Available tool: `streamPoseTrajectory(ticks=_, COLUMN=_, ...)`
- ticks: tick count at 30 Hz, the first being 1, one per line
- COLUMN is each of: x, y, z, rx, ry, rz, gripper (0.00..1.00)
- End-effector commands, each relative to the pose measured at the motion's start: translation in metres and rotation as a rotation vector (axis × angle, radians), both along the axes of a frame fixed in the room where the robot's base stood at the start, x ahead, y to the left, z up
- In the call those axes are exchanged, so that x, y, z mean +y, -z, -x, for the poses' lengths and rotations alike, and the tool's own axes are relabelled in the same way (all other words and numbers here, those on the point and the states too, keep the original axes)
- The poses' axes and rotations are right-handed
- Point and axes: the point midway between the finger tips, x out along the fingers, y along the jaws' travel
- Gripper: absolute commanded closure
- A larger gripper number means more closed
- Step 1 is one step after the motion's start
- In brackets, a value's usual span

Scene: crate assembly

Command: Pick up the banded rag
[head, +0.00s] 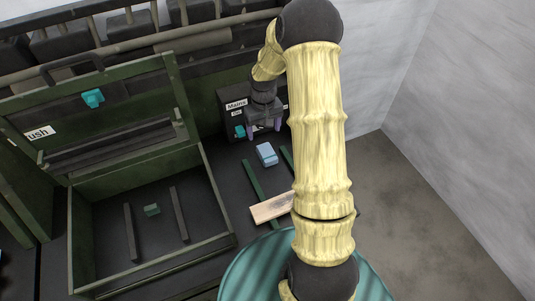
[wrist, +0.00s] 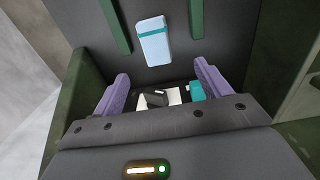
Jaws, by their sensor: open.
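The banded rag (head: 266,154) is a small light-blue block-like piece with a teal band. It lies on the dark surface between two green strips, and it also shows in the wrist view (wrist: 153,47). My gripper (head: 264,132) has purple fingers and is open and empty. In the head view it hangs just behind the rag, in front of a dark box. In the wrist view its fingers (wrist: 161,78) are spread apart, and the rag lies beyond the tips, not between them.
A dark box labelled "Mains On" (head: 236,105) with a teal knob stands behind my gripper. Green strips (head: 258,182) flank the rag. A wooden board (head: 271,208) lies nearer. A green open crate (head: 222,197) with a small green block (head: 152,210) inside is at left.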

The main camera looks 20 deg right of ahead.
Motion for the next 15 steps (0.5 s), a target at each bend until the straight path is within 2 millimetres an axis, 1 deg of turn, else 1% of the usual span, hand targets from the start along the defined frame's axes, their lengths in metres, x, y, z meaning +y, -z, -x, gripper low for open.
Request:
streamPoseTrajectory(ticks=1, x=0.0, y=0.009, z=0.001, rx=0.004, ry=-0.001, rz=-0.001, gripper=0.24)
streamPoseTrajectory(ticks=9, x=-0.003, y=0.057, z=0.001, rx=0.003, ry=0.006, rz=-0.001, gripper=0.24)
streamPoseTrajectory(ticks=12, x=-0.004, y=0.068, z=0.001, rx=0.002, ry=0.007, rz=0.0, gripper=0.24)
streamPoseTrajectory(ticks=15, x=-0.004, y=0.073, z=0.001, rx=0.0, ry=0.008, rz=0.0, gripper=0.24)
